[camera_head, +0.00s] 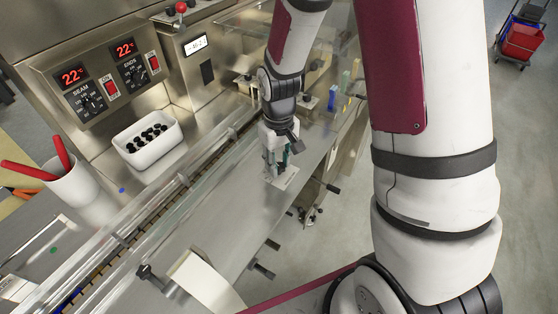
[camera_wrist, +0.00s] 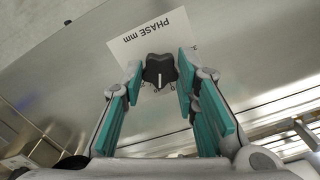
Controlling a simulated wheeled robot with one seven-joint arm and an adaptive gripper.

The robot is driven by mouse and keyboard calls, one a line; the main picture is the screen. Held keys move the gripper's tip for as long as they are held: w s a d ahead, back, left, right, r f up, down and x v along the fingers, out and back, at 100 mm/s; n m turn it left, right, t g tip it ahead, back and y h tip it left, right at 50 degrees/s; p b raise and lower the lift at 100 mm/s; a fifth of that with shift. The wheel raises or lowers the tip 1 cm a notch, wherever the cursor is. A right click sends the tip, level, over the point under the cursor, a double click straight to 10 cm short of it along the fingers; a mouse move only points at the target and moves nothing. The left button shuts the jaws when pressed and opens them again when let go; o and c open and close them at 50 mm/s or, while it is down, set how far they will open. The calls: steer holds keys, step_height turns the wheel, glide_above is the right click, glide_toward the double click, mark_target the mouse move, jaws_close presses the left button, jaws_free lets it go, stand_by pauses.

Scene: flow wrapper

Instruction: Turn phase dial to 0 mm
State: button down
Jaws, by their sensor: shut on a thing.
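The phase dial (camera_wrist: 159,69) is a dark lobed knob with a light pointer line. In the wrist view it sits on a white plate (camera_wrist: 150,40) printed "PHASE mm". Its pointer line runs toward the bottom of the picture, but the scale marks are mostly hidden. My gripper (camera_wrist: 160,75) has its teal-padded fingers on either side of the dial, shut on it. In the head view my gripper (camera_head: 277,165) points down at the steel deck, with the white plate (camera_head: 288,179) beside it. The dial is hidden there by the fingers.
A clear guard rail (camera_head: 150,220) runs along the conveyor left of my gripper. A white tray (camera_head: 148,140) of black pieces and a white cup (camera_head: 75,187) with red handles stand beyond it. A display (camera_head: 195,45) appears to read "-46.2". Bare deck (camera_head: 215,205) lies nearer the camera.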

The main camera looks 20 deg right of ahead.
mark_target(279, 166)
steer(key=shift+n+p, duration=0.5)
steer(key=shift+n, duration=1.8)
steer(key=c, duration=1.2)
jaws_free()
steer(key=shift+c, duration=0.2)
step_height(279, 166, up, 12)
steer(key=shift+r, duration=0.1)
steer(key=s+r+m+t, duration=0.5)
steer(key=s+r+m, duration=0.2)
steer(key=s+r, duration=0.9)
steer(key=s, duration=0.3)
steer(key=shift+s+d+r, duration=0.25)
steer(key=shift+s+d, duration=0.05)
steer(key=shift+d, duration=0.05)
